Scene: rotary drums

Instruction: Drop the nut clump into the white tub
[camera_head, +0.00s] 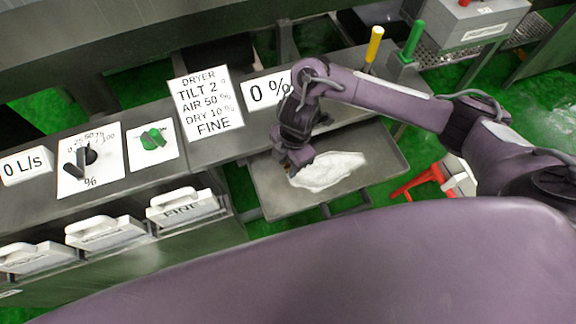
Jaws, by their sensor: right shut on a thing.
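My right gripper (286,162) points down over the left part of a grey metal tray (270,198). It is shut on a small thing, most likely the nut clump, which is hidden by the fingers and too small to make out. A heap of white material (328,170) lies in the tray, just right of the fingertips. White tubs with handles stand in a row at the lower left; the nearest to the tray (183,206) is labelled FINE. I cannot tell which one is the task's white tub. My left gripper is not in view.
A panel with a black knob (86,155), a green knob (153,139) and a dryer sign (206,103) runs left of the tray. Yellow (374,46) and green (414,38) handles stand behind it. A red-legged object (420,182) is right, on green floor.

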